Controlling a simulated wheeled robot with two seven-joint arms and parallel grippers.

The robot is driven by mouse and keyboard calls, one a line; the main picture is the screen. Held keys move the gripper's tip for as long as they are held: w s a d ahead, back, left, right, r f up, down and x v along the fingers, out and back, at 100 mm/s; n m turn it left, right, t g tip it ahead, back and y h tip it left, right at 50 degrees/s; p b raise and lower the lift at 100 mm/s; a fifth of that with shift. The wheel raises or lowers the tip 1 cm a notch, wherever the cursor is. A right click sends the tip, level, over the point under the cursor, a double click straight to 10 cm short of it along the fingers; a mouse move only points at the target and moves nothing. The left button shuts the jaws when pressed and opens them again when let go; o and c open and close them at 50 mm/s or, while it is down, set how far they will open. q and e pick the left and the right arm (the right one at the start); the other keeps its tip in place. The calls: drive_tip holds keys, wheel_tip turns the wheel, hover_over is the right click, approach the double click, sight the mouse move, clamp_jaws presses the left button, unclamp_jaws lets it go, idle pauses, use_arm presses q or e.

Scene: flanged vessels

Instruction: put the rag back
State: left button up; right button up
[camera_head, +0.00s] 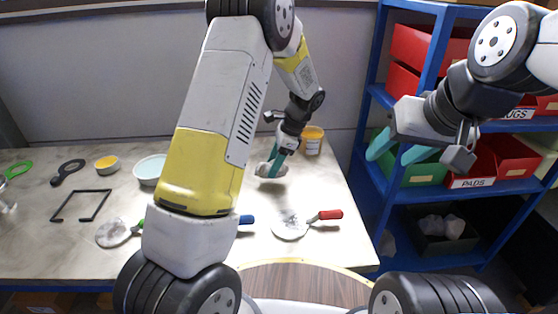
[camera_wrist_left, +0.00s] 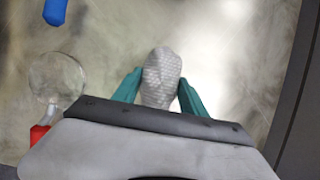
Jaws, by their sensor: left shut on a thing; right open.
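The rag (camera_head: 266,171) is a small grey-white bundle at the back right of the table. My left gripper (camera_head: 277,160) points down there with its teal fingers shut on it. In the left wrist view the rag (camera_wrist_left: 161,75) sticks out between the two fingers (camera_wrist_left: 160,92). I cannot tell whether it touches the tabletop. My right gripper (camera_head: 402,153) is open and empty, up in front of the shelf at the right.
A blue shelf (camera_head: 372,95) holds red bins, a green bin and, low down, a dark bin (camera_head: 428,243) with crumpled grey-white pieces. A red-handled round tool (camera_head: 290,226) lies nearer on the table (camera_head: 325,185).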

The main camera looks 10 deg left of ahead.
use_arm(q)
drive_tip(key=shift+w+a+f, duration=0.1)
drive_tip(key=shift+w+f, duration=0.1)
drive_tip(key=shift+f, duration=1.55)
drive_tip(key=shift+f, duration=0.1)
drive_tip(key=o, duration=1.3)
